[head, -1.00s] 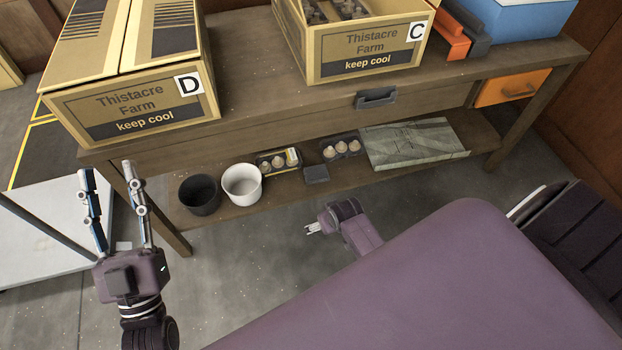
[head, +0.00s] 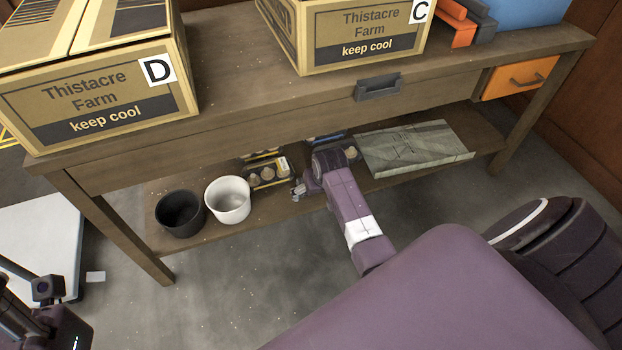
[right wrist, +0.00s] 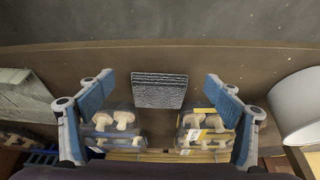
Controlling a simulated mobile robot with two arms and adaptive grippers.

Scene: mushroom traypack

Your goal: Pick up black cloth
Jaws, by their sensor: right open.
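The black cloth (right wrist: 158,90) is a small dark, folded, textured square on the lower shelf. In the right wrist view it lies between the two spread fingers of my right gripper (right wrist: 159,84), with clear gaps at its sides. My right gripper (head: 298,188) is open and empty at the lower shelf in the head view, where it and my arm hide the cloth. My left gripper (head: 62,318) is only partly in the head view at the lower left. Its fingers cannot be made out.
Two mushroom punnets (right wrist: 118,122) (right wrist: 205,125) sit beyond the cloth. A black pot (head: 180,213) and a white pot (head: 228,200) stand left on the shelf (head: 262,211). A grey-green flat sheet (head: 415,148) lies right. The tabletop above (head: 225,65) carries boxes D (head: 100,100) and C (head: 360,40).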

